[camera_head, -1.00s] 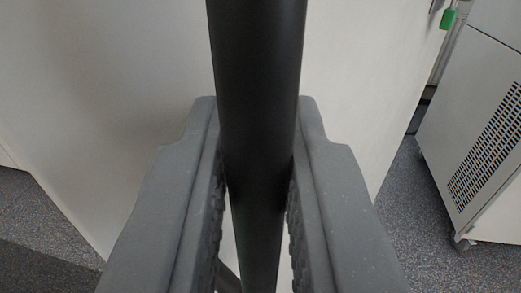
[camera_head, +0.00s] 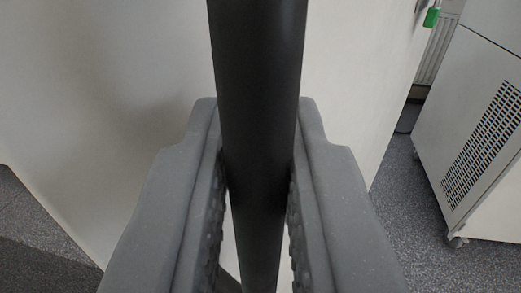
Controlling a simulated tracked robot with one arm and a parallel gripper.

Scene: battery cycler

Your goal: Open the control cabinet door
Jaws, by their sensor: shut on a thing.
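A black upright bar handle (camera_head: 257,80) runs from the top to the bottom of the picture. The pale door panel (camera_head: 355,95) of the control cabinet stands behind it. My gripper (camera_head: 257,150) is shut on the handle, with one grey finger on each side of the bar. The handle's ends are outside the picture or hidden. A green tag or lock (camera_head: 431,17) shows near the panel's upper right edge.
A white wheeled unit (camera_head: 480,130) with a black vent grille stands at the right. Speckled grey floor (camera_head: 415,215) lies between it and the panel. A darker floor strip (camera_head: 40,265) shows at the lower left.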

